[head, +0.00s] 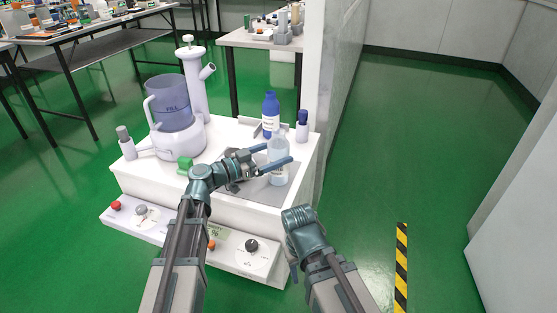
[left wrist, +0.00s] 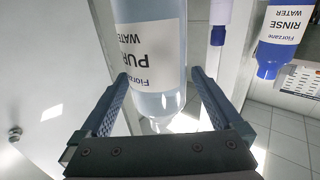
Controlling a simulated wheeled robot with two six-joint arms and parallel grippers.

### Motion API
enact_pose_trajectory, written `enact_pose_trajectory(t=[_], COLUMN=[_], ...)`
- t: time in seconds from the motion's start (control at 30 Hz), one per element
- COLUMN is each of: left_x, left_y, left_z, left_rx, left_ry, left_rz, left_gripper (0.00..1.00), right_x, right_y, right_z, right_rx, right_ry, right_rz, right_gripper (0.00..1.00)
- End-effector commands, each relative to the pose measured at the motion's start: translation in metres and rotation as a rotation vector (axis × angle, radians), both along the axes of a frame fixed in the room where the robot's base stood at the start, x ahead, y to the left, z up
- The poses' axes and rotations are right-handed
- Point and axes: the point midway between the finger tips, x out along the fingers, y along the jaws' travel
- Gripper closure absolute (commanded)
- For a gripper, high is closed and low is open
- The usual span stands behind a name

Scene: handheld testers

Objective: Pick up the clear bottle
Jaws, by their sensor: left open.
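The clear bottle (head: 279,175) stands upright on a grey patch at the right part of the white bench top. In the left wrist view the clear bottle (left wrist: 150,60) appears upside down, with a white label reading "PURE WATER". My left gripper (head: 278,154) is open, with one finger on each side of the bottle. The left wrist view shows gaps between the bottle and both fingers, so it is not gripped. My right arm's wrist (head: 304,232) is low in front of the bench's right corner; its fingers are not clearly visible.
A blue rinse bottle (head: 270,114) and a small blue-capped bottle (head: 303,125) stand behind the clear bottle. A white apparatus with a jug (head: 172,105) and a green block (head: 184,163) are to the left. A wall panel (head: 335,90) rises behind the bench's right end.

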Motion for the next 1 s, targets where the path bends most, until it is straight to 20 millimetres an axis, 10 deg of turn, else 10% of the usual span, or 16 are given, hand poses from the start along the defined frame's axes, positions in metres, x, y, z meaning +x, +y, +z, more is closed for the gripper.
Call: enact_pose_trajectory(t=[0.5,1.0], left_x=[0.02,0.02], left_y=[-0.036,-0.036], left_z=[0.001,0.001], left_rx=[0.0,0.0], left_ry=[0.0,0.0], left_rz=[-0.001,-0.001], left_gripper=[0.0,0.9], right_x=[0.0,0.0], right_y=[0.0,0.0], right_z=[0.001,0.001], right_rx=[0.0,0.0], right_ry=[0.0,0.0], right_rz=[0.0,0.0], right_gripper=[0.5,0.5])
